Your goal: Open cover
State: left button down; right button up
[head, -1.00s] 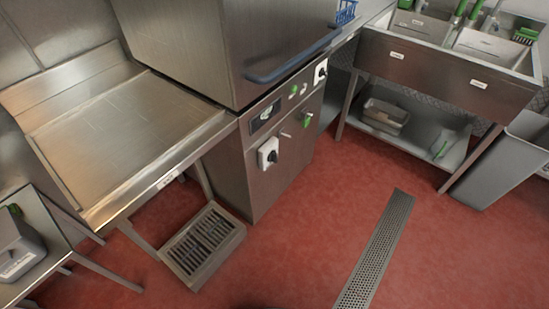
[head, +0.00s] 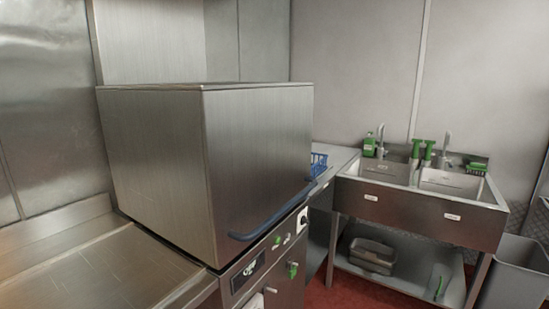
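A large box-shaped stainless steel cover (head: 210,160) stands on a steel machine with a front control panel (head: 262,262). The cover looks lowered onto the machine. A blue bar handle (head: 272,222) runs along the lower front edge of the cover. Neither of my grippers shows in the head view.
A steel side table (head: 100,270) adjoins the machine on the left. A blue rack (head: 318,163) shows behind the cover, on the counter to the right. A double sink (head: 420,212) with bottles and brushes stands at the right. A grey bin (head: 515,272) is at the far right. Little red floor (head: 348,296) shows.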

aim_at(208, 167)
jog(key=z, duration=1.9)
jog(key=i, duration=2.8)
jog(key=u, duration=2.4)
